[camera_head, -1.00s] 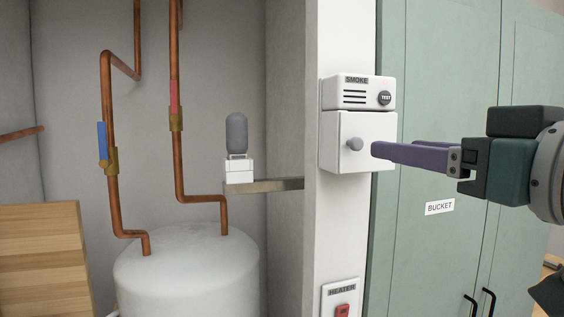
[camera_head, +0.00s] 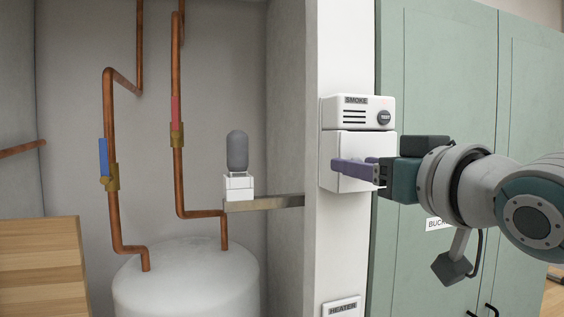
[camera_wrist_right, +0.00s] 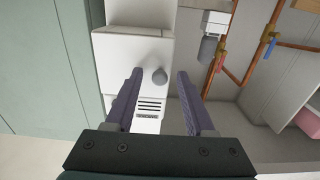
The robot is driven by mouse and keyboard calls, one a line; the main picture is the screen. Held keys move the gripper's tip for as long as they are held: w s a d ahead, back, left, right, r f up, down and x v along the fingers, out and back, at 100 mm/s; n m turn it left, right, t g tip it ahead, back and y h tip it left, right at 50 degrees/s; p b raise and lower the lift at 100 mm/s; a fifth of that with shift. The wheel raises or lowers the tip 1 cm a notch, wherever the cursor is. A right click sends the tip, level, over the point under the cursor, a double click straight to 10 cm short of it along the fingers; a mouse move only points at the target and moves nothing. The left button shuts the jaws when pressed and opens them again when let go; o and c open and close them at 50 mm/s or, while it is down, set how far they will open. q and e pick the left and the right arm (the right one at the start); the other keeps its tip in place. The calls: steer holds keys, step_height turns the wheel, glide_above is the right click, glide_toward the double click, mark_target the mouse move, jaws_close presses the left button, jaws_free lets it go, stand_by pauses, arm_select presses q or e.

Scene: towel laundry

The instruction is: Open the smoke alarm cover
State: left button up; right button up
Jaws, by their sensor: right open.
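The white smoke alarm (camera_head: 358,106) is on the white post, with a dark TEST button and vent slots. Its cover (camera_head: 358,145) is the box front below and looks shut. My right gripper (camera_head: 337,168), with purple fingers, is in front of the cover and hides its knob in the head view. In the right wrist view the grey round knob (camera_wrist_right: 159,76) shows between the two spread fingertips, with the cover (camera_wrist_right: 115,60) behind it. The fingers are open; whether either touches the knob I cannot tell. My left gripper is not in view.
A green cabinet (camera_head: 440,70) stands to the right, with a partly hidden BUCKET label (camera_head: 434,224). A HEATER box (camera_head: 341,307) is lower on the post. A white tank (camera_head: 187,280) and copper pipes fill the alcove to the left.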

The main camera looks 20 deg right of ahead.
jaws_close()
stand_by(1.3)
